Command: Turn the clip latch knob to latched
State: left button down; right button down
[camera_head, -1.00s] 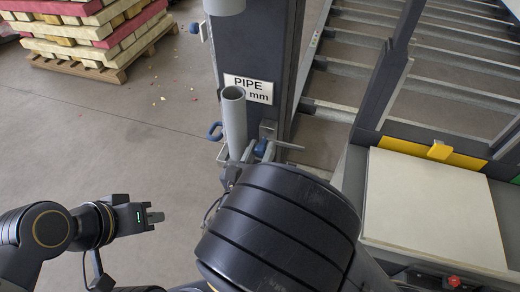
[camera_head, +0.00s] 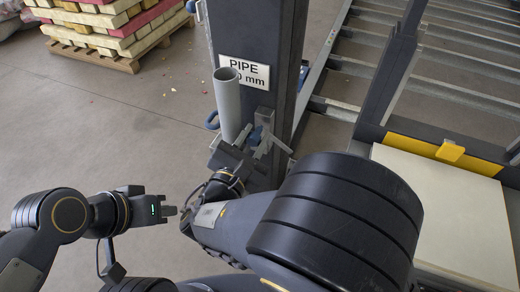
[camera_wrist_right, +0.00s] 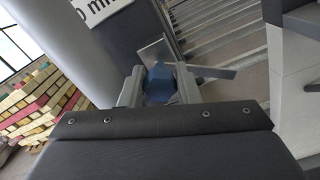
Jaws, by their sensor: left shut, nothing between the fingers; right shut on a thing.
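The clip latch has a blue knob (camera_wrist_right: 158,84), seen between the two grey fingers of my right gripper (camera_wrist_right: 159,92) in the right wrist view. The fingers are shut on it from both sides. In the head view my right gripper (camera_head: 245,148) reaches the latch at the post, just right of the grey pipe's lower end; its fingertips and the knob are small and partly hidden there. A metal lever (camera_wrist_right: 215,72) sticks out to the right beside the knob. My left gripper (camera_head: 169,210) is shut and empty, in free space at the lower left.
A steel rack (camera_head: 400,60) and a pale panel (camera_head: 445,215) lie to the right. A pallet stack (camera_head: 118,30) stands far left.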

jog(key=m+b, duration=0.8)
jog(key=b, duration=0.2)
jog(key=shift+d+f+m, duration=0.1)
jog(key=shift+f+m, duration=0.3)
jog(key=shift+r+m+b, duration=0.2)
jog(key=shift+m+b, duration=1.1)
jog(key=shift+b, duration=0.15)
jog(key=c, duration=1.3)
grip_release()
jog(key=shift+r, duration=0.1)
jog(key=shift+c, duration=0.2)
jog(key=p+v, duration=0.1)
jog(key=v, duration=0.7)
